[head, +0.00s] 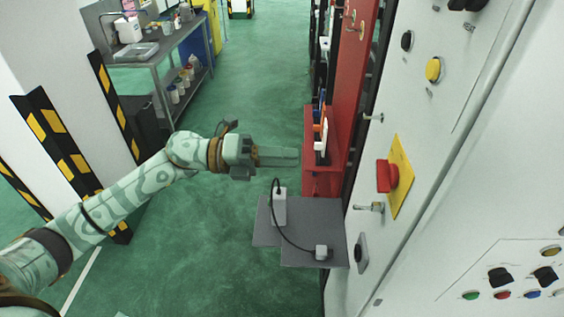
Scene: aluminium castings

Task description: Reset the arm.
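My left arm comes in from the left, pale green with a mottled pattern. Its gripper (278,157) points right, in the air above the green floor and left of the red holder on the cabinet. I see no object in it. Its grey fingers look close together, but the angle hides whether there is a gap between them. It appears apart from the shelf and the panel. My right gripper is not in view.
A grey shelf (265,232) juts out below, holding a white device (279,207) cabled to a small box (321,252). A white control panel with a red knob (388,175) fills the right. A red holder (322,185), striped posts (55,140) and a workbench (158,48) stand around.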

